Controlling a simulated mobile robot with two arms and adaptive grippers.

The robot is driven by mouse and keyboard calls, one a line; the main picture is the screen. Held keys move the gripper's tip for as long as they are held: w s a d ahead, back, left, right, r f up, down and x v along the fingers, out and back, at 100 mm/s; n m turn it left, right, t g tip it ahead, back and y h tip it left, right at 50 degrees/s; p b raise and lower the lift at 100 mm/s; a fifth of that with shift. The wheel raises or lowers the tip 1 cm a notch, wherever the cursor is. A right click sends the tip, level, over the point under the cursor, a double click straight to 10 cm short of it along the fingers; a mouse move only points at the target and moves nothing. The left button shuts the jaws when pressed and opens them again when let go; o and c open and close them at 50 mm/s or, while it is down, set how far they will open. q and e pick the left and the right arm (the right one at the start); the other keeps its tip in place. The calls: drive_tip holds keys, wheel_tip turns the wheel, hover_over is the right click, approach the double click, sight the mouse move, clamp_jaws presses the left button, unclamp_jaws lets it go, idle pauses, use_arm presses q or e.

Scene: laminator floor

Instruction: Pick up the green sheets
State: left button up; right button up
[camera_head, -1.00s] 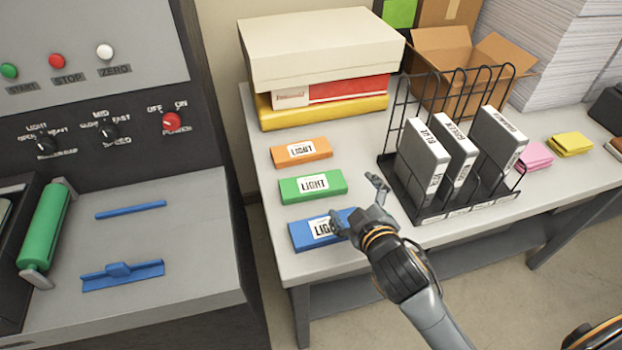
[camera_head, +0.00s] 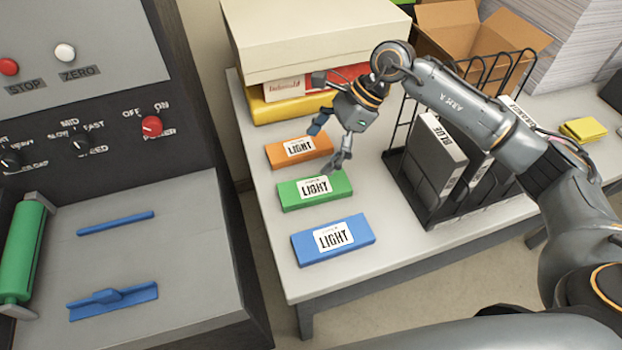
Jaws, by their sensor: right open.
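The green sheets are a flat green pack (camera_head: 314,188) with a white "LIGHT" label, lying on the grey table (camera_head: 400,230) between an orange pack (camera_head: 299,150) and a blue pack (camera_head: 333,239). My right gripper (camera_head: 326,148) is open and empty, pointing down above the green and orange packs. One fingertip is close to the far right edge of the green pack; whether it touches cannot be told. My left gripper is not in view.
A black wire rack (camera_head: 408,190) with grey binders stands right of the packs. Boxes (camera_head: 310,40) are stacked behind, with a cardboard carton (camera_head: 470,30) at the back. A machine with a green roller (camera_head: 22,250) stands left, across a gap.

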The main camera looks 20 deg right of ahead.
drive_tip(key=d+h, duration=0.2)
drive_tip(key=d, duration=0.3)
drive_tip(key=p, duration=0.3)
hover_over(315, 186)
drive_tip(key=d, duration=0.3)
drive_tip(key=f, duration=0.7)
drive_tip(key=shift+w+a+f, duration=0.1)
drive_tip(key=shift+a+f, duration=0.1)
drive_tip(key=shift+f, duration=0.2)
drive_tip(key=shift+a+f, duration=0.1)
drive_tip(key=shift+f, duration=0.05)
drive_tip(key=p+x, duration=0.1)
drive_tip(key=x, duration=0.1)
drive_tip(key=p+x, duration=0.2)
drive_tip(key=shift+s+a+f, duration=0.1)
drive_tip(key=shift+s+a, duration=0.05)
drive_tip(key=shift+s, duration=0.1)
drive_tip(key=shift+f, duration=0.35)
drive_tip(key=c, duration=1.5)
drive_tip(key=shift+o, duration=0.2)
drive_tip(key=shift+r, duration=0.1)
